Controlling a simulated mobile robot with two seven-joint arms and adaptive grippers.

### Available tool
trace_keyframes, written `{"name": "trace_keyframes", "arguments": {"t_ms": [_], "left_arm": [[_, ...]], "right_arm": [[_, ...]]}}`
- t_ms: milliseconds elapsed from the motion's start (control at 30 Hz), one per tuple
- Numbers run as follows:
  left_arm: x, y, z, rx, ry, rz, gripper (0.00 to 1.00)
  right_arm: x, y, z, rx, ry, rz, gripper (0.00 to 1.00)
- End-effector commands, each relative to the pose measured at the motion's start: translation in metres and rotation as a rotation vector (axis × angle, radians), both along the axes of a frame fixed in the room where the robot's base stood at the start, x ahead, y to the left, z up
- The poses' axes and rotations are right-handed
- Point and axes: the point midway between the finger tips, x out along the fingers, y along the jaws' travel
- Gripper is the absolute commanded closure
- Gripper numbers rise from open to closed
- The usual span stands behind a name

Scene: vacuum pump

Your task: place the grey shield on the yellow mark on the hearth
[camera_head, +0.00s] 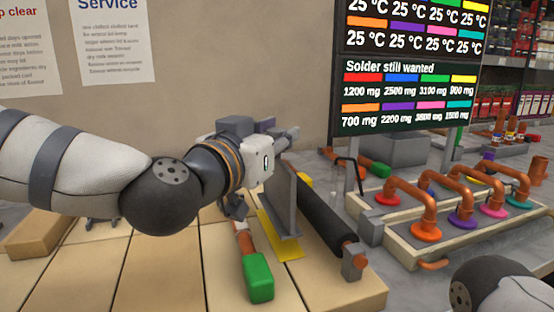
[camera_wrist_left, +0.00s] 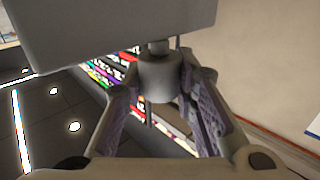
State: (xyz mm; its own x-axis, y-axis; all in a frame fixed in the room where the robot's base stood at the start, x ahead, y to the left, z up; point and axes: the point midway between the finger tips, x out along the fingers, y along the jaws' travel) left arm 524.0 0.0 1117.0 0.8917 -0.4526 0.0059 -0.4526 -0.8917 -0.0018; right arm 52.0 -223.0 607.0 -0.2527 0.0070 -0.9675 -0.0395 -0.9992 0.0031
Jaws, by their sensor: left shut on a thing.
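The grey shield (camera_head: 283,204) is an upright plate with a foot, over the yellow mark (camera_head: 290,248) on the tan brick hearth (camera_head: 170,272). Yellow shows in front of it and to its left. I cannot tell whether its foot touches the hearth. My left gripper (camera_head: 288,139) is at the shield's top end, partly hidden by its own body. In the left wrist view its fingers (camera_wrist_left: 165,90) are shut on a grey round knob joined to the shield's plate (camera_wrist_left: 120,28). My right gripper is out of view; only part of that arm shows at lower right.
A black cylinder (camera_head: 318,206) with a copper end lies close along the shield's right side. A green-ended copper piece (camera_head: 258,277) lies just left of the mark. A rack of copper pipes (camera_head: 460,212) and a sign (camera_head: 410,85) stand to the right.

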Motion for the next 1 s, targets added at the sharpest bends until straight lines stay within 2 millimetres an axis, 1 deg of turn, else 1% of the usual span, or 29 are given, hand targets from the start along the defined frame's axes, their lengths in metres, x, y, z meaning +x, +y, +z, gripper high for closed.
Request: {"name": "trace_keyframes", "arguments": {"t_ms": [33, 100, 133, 167, 367, 500, 533, 567, 600, 867, 933, 967, 1000], "left_arm": [[0.003, -0.001, -0.014, 0.000, 0.010, 0.000, 1.00], [0.003, -0.001, -0.030, 0.000, 0.013, 0.000, 1.00], [0.003, 0.000, -0.034, 0.000, 0.011, 0.001, 1.00], [0.002, 0.000, -0.036, 0.000, 0.008, 0.000, 1.00], [0.001, 0.000, -0.031, 0.000, -0.001, 0.001, 1.00], [0.001, 0.000, -0.035, 0.000, 0.000, 0.001, 1.00], [0.001, 0.000, -0.036, 0.001, 0.003, 0.001, 0.70], [0.001, 0.000, -0.036, 0.001, 0.003, 0.001, 0.63], [0.001, 0.000, -0.036, 0.001, 0.003, 0.001, 0.54], [0.001, 0.000, -0.036, 0.001, 0.003, 0.001, 0.54], [0.001, 0.000, -0.033, 0.000, 0.002, 0.001, 0.54], [0.000, 0.000, -0.031, 0.000, 0.001, 0.001, 0.54], [-0.005, 0.003, -0.031, 0.001, 0.000, 0.000, 0.54]], "right_arm": [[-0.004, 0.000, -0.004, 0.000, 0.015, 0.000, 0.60], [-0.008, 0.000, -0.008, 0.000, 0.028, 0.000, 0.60], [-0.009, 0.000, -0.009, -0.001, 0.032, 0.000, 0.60], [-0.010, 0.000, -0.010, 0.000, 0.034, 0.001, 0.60], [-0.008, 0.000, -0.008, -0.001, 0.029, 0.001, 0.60], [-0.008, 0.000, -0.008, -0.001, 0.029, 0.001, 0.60], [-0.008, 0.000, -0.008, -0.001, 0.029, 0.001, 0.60], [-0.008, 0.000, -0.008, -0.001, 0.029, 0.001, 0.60], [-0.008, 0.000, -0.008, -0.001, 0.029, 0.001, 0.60], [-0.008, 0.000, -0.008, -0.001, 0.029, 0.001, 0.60], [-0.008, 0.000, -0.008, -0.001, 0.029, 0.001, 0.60], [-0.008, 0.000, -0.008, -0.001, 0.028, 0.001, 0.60], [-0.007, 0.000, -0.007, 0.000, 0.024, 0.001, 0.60]]}}
